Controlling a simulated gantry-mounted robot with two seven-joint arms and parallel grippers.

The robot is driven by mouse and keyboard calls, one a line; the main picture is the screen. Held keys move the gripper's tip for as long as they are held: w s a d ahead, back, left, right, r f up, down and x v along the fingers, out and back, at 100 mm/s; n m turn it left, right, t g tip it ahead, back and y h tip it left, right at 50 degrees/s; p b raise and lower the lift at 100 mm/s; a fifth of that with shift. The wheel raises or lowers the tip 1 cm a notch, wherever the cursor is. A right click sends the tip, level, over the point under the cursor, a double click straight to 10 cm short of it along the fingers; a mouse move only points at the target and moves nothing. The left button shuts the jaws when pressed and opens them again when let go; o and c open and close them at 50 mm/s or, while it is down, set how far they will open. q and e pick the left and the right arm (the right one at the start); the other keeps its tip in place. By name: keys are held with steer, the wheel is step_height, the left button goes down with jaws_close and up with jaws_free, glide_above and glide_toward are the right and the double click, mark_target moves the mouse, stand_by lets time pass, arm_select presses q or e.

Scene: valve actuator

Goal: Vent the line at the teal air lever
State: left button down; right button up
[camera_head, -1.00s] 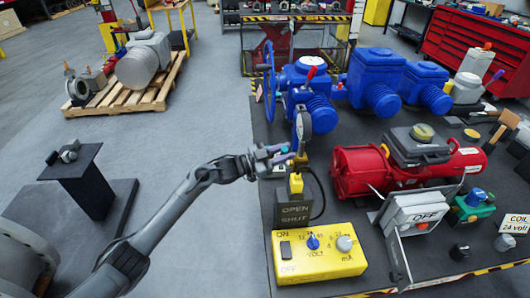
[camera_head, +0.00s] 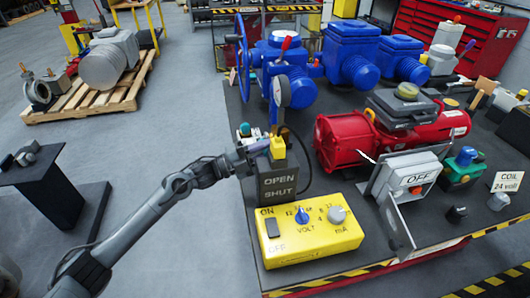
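My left gripper (camera_head: 262,143) comes in from the left and is at the yellow block (camera_head: 277,148) on top of the dark OPEN/SHUT box (camera_head: 278,181). A small teal-topped piece (camera_head: 245,129) shows just above the gripper. I cannot tell whether it is the air lever or part of something else. The fingers are small and partly merge with the parts behind them, so their opening and any contact are unclear. A round gauge (camera_head: 282,91) stands upright just behind the yellow block. My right gripper is not in view.
A yellow meter box (camera_head: 312,241) with knobs stands in front of the OPEN/SHUT box. A red actuator (camera_head: 343,143) and a grey OFF switch box (camera_head: 412,174) are to the right. Blue valves (camera_head: 351,52) stand behind.

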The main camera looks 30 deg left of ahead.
arm_select(q)
steer(key=shift+s+f+m+g+h+b, duration=0.1)
steer(key=shift+f+m+g+h+b, duration=0.25)
steer(key=shift+f+m+b, duration=0.45)
steer(key=shift+f+m+g+h+b, duration=0.25)
steer(key=shift+f+m+h+b, duration=0.15)
steer(key=shift+m+b, duration=0.7)
steer(key=shift+d, duration=0.1)
steer(key=shift+f, duration=0.1)
steer(key=c, duration=1)
jaws_free()
steer(key=p+v, duration=0.2)
steer(key=v, duration=0.8)
steer(key=shift+s+a, duration=0.3)
